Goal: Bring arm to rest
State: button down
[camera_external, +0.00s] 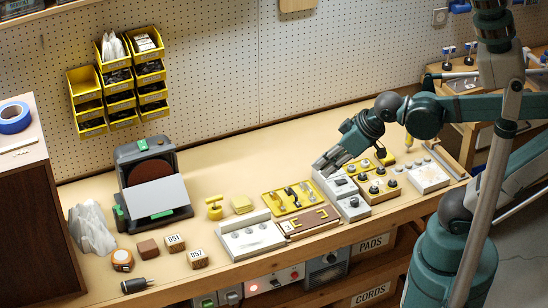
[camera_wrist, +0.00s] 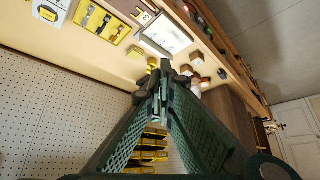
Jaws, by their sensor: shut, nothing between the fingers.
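My gripper (camera_external: 329,163) is shut and empty. In the external view it hangs just above the row of grey and yellow panels on the bench, with my arm reaching in from the right. In the wrist view my gripper (camera_wrist: 162,84) shows its two dark green fingers meeting at the tips. Behind the fingertips lie bench objects and a stack of yellow bins (camera_wrist: 152,150), partly hidden by the fingers. The wooden bench (camera_external: 230,182) runs along the pegboard wall.
Close to my gripper are a grey box (camera_external: 353,208), a yellow tray (camera_external: 274,205) and a knobbed panel (camera_external: 428,178). A sander-like machine (camera_external: 153,185), white rock (camera_external: 91,228) and numbered blocks (camera_external: 198,258) stand at left. Yellow bins (camera_external: 87,98) hang on the pegboard.

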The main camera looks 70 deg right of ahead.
jog(key=shift+s+a, duration=0.1)
jog(key=shift+s, duration=0.55)
